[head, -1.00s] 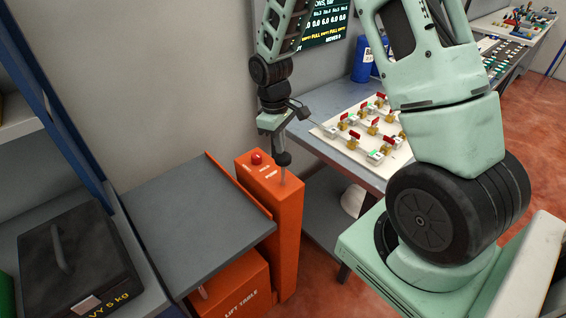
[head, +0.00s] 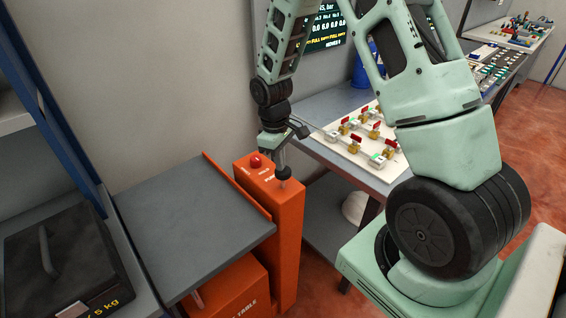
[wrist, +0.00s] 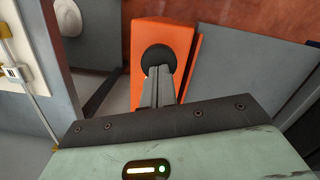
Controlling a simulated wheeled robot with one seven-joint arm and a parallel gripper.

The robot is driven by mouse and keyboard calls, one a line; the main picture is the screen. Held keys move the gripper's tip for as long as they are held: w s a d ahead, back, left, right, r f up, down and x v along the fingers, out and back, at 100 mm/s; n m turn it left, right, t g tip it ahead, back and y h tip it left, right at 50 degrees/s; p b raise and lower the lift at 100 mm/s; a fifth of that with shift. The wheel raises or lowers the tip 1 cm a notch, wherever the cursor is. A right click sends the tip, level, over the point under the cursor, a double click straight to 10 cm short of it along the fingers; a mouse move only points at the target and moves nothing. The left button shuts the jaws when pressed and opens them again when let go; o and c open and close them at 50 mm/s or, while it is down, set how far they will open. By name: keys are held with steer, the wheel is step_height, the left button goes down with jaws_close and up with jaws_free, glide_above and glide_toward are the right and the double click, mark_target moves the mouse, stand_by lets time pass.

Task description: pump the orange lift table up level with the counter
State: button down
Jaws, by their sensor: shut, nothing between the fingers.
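The orange lift table (head: 228,285) has a grey platform (head: 190,225) and an orange column (head: 285,235) at its right. On the column's top are a red button (head: 256,160) and a black pump knob (head: 284,173) on a short rod. My gripper (head: 281,160) is shut and empty, pointing down right at the knob. In the wrist view the closed fingers (wrist: 158,88) end over the black knob (wrist: 158,58); exact contact is hidden. The platform lies beside a grey counter surface (head: 108,235) at the left; I cannot tell if they are level.
A black weight case marked 5 kg (head: 65,265) sits on the left surface, beside a blue shelf upright (head: 55,110). A grey bench (head: 322,108) with a valve board (head: 365,135) stands close right of the column. The platform is empty.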

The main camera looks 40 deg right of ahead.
step_height(320, 180, down, 4)
steer(key=shift+r+b, duration=0.15)
steer(key=shift+b, duration=0.75)
steer(key=shift+r, duration=0.2)
steer(key=shift+w+a+r+p, duration=0.15)
steer(key=shift+w+r+p, duration=0.1)
steer(key=shift+w+p, duration=0.2)
steer(key=shift+w+a+r+p, duration=0.15)
steer(key=shift+w+a+p, duration=0.1)
steer(key=shift+w, duration=0.25)
steer(key=shift+w+a+r+p, duration=0.1)
steer(key=shift+w+a+r, duration=0.1)
steer(key=shift+w, duration=0.3)
steer(key=shift+f, duration=0.1)
step_height(320, 180, up, 17)
steer(key=w+b, duration=0.1)
steer(key=b, duration=0.2)
steer(key=shift+w+a+r, duration=0.2)
steer(key=shift+w+a, duration=0.05)
steer(key=shift+a, duration=0.05)
steer(key=shift+s+f+p, duration=0.1)
steer(key=shift+s+p, duration=0.05)
steer(key=shift+p, duration=1.1)
